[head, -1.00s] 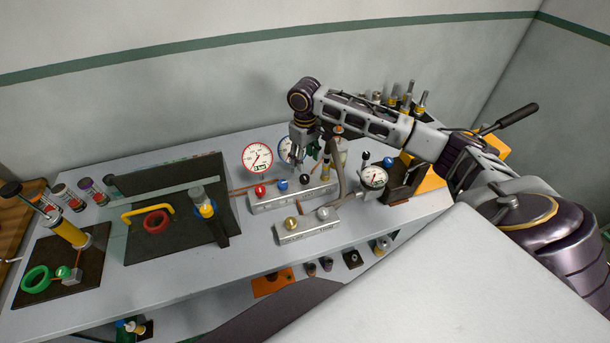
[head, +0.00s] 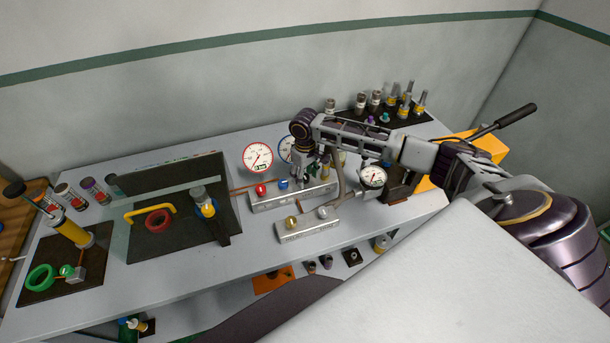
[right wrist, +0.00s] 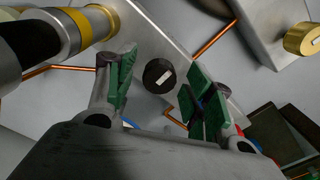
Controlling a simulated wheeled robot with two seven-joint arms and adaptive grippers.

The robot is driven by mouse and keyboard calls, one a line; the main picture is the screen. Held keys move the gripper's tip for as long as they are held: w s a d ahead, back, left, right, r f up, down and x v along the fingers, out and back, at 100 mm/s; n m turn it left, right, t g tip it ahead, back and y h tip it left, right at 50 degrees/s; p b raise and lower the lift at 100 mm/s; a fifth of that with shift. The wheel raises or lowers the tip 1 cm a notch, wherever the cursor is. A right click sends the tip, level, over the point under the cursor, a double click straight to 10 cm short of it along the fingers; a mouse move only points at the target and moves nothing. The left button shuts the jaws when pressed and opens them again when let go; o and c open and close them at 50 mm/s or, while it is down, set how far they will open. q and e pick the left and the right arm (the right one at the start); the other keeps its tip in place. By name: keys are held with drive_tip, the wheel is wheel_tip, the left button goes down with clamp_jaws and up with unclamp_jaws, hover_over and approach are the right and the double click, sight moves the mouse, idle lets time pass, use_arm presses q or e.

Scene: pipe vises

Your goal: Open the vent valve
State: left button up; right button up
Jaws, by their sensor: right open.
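A black round knob (right wrist: 158,75) with a white mark on top sits on the grey valve block (head: 262,206). It shows in the right wrist view between the green finger pads. My right gripper (right wrist: 160,92) is open over this knob, with a gap on both sides. In the head view my right gripper (head: 306,182) hides the black knob. The red knob (head: 260,189) and blue knob (head: 283,184) stand to its left on the same block. No label readable here tells which knob is the vent valve. My left gripper is out of view.
A front block (head: 305,232) carries a brass knob (head: 292,222) and a silver knob (head: 323,212). A red-rimmed gauge (head: 258,157) stands behind the valve block, and another gauge (head: 372,176) stands to the right. A yellow-banded cylinder (right wrist: 75,35) lies close to the left finger in the right wrist view.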

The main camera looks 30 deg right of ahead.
drive_tip(key=shift+c, duration=0.4)
drive_tip(key=c, duration=0.9)
drive_tip(key=shift+c, duration=0.2)
